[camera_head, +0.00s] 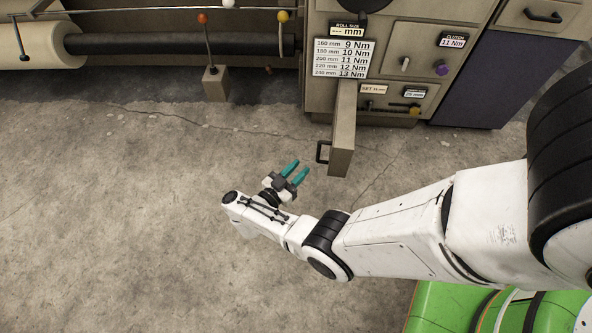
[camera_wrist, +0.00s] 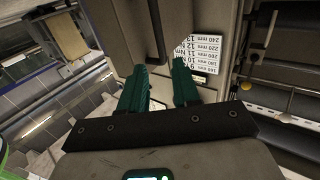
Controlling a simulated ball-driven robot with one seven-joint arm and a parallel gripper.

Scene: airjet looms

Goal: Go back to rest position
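My gripper (camera_head: 299,169) has two teal fingers standing apart with nothing visible between them. It hangs over the concrete floor, left of and a little below the pulled-out drawer (camera_head: 343,125) with its black handle (camera_head: 321,152). It looks clear of the drawer and handle, though the exact distance is hard to tell. In the wrist view the gripper (camera_wrist: 160,82) also shows its fingers apart, with the loom cabinet and the torque label beyond them. My white arm reaches in from the right.
A fabric roll (camera_head: 35,42) and a small post (camera_head: 215,83) are at the back left. Bare floor (camera_head: 110,220) lies open left and front.

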